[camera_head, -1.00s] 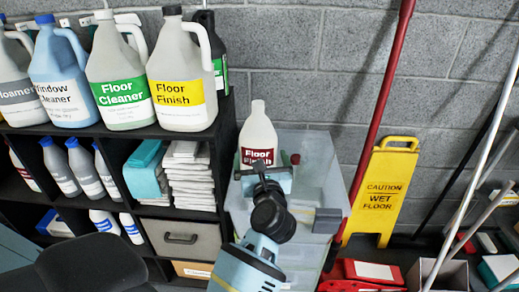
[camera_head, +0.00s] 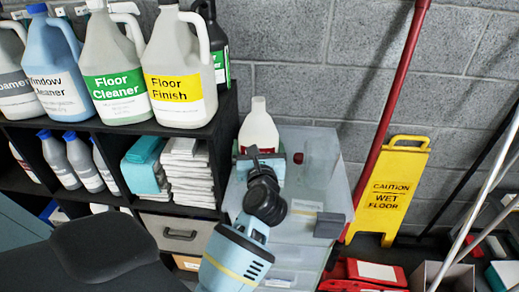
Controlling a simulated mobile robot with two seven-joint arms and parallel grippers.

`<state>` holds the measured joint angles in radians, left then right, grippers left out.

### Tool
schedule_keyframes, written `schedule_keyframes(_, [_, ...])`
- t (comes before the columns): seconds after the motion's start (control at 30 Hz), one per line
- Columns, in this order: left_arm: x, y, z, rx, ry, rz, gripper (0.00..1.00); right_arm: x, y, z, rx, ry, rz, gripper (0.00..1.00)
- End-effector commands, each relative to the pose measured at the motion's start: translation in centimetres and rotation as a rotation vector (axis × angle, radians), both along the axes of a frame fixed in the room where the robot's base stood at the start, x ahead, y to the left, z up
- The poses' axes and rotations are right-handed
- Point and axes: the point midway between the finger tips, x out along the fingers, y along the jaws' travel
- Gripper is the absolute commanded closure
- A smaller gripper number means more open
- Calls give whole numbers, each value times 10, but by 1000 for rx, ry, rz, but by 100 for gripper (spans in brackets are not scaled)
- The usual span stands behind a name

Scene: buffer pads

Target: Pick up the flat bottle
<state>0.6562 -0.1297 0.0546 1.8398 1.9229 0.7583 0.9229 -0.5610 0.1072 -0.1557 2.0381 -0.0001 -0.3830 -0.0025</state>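A white bottle with a dark red label (camera_head: 258,125) stands upright on the pale translucent drawer unit (camera_head: 340,190). It looks like the flat bottle. My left gripper (camera_head: 259,158) is right in front of it and hides its lower part and most of its label. The arm reaches up from the bottom of the view. The fingers are mostly hidden behind the wrist, so I cannot tell whether they are open or touch the bottle. My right gripper is not in view.
A small red item (camera_head: 298,158) sits just right of the bottle. A dark grey block (camera_head: 329,225) is at the unit's front right. The black shelf (camera_head: 228,125) with large jugs stands close on the left. A red pole (camera_head: 398,90) and yellow wet-floor sign (camera_head: 388,190) are right.

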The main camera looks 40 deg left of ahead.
Motion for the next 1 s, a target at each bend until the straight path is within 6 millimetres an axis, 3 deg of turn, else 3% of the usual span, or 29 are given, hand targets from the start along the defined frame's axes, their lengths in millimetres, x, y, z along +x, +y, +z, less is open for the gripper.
schedule_keyframes(0.03, [0,0,0,0,0,0,14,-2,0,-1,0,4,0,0])
schedule_keyframes(0.37, [0,0,2,1,-3,-1,56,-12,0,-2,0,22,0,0])
schedule_keyframes(0.67, [1,0,7,0,-4,-1,56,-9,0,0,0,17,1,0])
schedule_keyframes(1.0, [0,0,65,1,-13,0,56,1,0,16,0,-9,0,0])
